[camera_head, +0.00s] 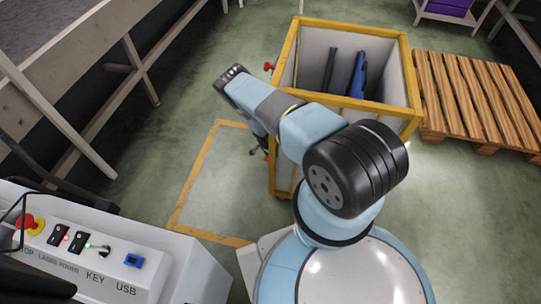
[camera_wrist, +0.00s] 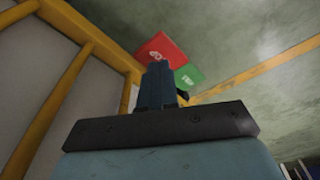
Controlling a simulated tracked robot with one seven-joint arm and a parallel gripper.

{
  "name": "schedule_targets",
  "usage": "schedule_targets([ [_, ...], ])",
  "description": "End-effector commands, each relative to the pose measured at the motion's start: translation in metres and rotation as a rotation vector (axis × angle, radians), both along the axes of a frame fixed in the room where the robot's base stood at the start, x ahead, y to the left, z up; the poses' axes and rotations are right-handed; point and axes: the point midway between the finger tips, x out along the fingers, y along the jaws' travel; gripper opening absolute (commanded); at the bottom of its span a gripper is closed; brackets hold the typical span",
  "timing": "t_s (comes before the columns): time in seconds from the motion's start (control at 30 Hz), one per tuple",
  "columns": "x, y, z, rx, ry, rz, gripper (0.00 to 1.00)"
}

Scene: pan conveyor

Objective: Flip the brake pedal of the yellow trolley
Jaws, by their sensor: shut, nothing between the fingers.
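The yellow trolley (camera_head: 283,60) is an open-topped bin with a yellow frame and pale panels, standing beyond my arm. Its yellow frame fills the left of the wrist view (camera_wrist: 100,45). The brake pedal has a red plate (camera_wrist: 160,47) and a green plate (camera_wrist: 189,77), both with white lettering, beside the trolley's lower frame. My gripper (camera_wrist: 158,68) is shut and empty, with its fingertips in front of the pedal and overlapping its plates in the picture. I cannot tell whether they touch. In the head view my arm hides most of the gripper.
A yellow floor outline (camera_head: 190,190) lies left of the trolley, with clear green floor inside. A wooden pallet (camera_head: 478,98) lies to the right. A control box (camera_head: 95,250) is at the lower left. A red knob (camera_head: 268,67) sticks out from the trolley's left side.

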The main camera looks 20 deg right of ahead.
Motion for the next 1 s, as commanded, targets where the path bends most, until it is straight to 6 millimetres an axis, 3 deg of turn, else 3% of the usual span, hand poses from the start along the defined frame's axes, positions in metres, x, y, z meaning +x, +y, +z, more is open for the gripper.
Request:
schedule_targets([
  [1.0, 0.0002, -0.0001, -0.0093, 0.0, 0.0, -0.001, 0.0],
])
